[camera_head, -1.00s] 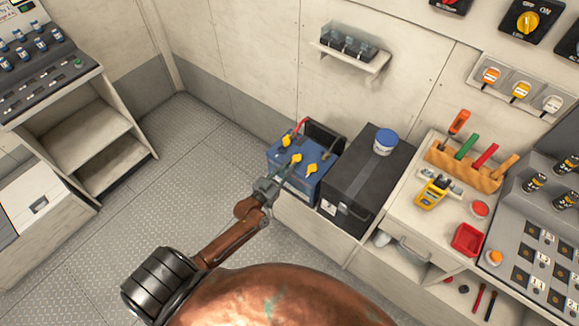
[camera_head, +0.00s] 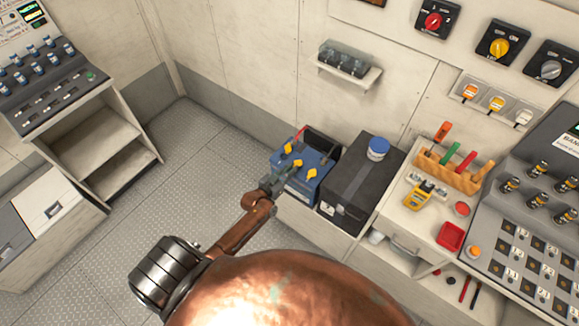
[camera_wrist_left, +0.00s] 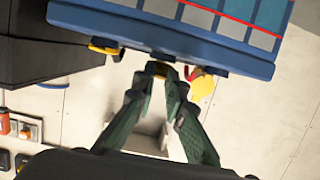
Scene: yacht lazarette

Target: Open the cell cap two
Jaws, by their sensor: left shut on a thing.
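The blue battery (camera_head: 308,187) stands in a low bench, with several yellow cell caps on its top. The middle cap (camera_head: 298,163) lies between a far cap (camera_head: 288,149) and a near cap (camera_head: 312,174). My left gripper (camera_head: 281,175) reaches the battery from the left. In the left wrist view, its two green fingers (camera_wrist_left: 160,70) close on a yellow cap at the edge of the blue battery (camera_wrist_left: 180,38). One yellow cap shows to each side of the fingertips. The held part is mostly hidden. My right gripper is not in view.
A black box (camera_head: 352,190) with a blue-lidded tub (camera_head: 378,148) stands right beside the battery. A red lead rises near the far cap. Floor (camera_head: 180,150) at left is clear.

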